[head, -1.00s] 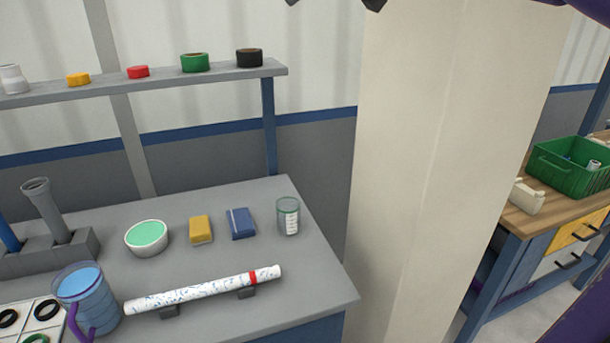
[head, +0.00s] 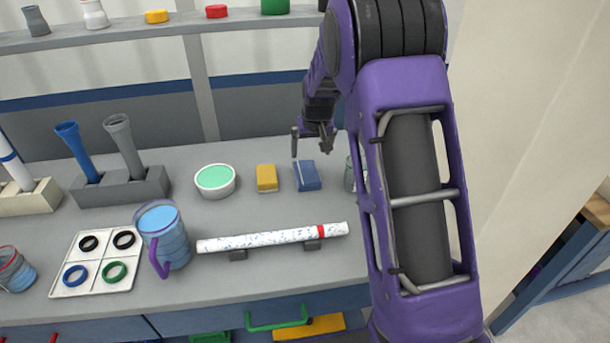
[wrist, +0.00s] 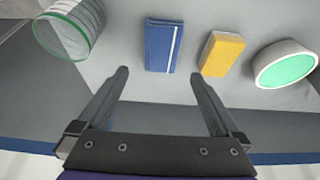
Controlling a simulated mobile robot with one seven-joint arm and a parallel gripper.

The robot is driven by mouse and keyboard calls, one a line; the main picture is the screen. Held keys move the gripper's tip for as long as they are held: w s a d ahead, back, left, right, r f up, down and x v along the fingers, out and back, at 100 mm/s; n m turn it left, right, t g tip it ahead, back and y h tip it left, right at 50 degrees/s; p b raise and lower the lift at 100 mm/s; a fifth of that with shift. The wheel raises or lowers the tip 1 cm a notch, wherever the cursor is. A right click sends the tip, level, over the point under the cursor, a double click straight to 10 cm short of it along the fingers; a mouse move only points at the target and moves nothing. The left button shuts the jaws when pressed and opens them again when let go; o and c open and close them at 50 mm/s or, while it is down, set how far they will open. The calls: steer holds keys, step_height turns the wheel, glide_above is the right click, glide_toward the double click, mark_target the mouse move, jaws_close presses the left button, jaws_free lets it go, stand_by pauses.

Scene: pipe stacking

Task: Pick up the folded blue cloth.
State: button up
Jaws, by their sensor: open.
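The folded blue cloth (head: 307,176) lies flat on the grey workbench, between a yellow sponge-like block and a clear glass jar. It also shows in the wrist view (wrist: 162,46), with a pale stripe near one edge. My gripper (head: 310,142) is over the back of the bench, just behind and above the cloth. In the wrist view my gripper (wrist: 158,78) is open with nothing between its fingers. The cloth is beyond the fingertips, roughly in line with the gap.
The yellow block (head: 267,178) and a bowl with green contents (head: 215,180) stand left of the cloth. The glass jar (wrist: 70,28) is close on its other side, partly hidden by my arm in the head view. A speckled pipe (head: 272,238) lies in front.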

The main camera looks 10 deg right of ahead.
mark_target(307, 172)
steer(key=x, duration=1.2)
steer(key=shift+w+a, duration=0.15)
steer(key=c, duration=1.1)
steer(key=shift+r, duration=0.15)
step_height(307, 172, up, 10)
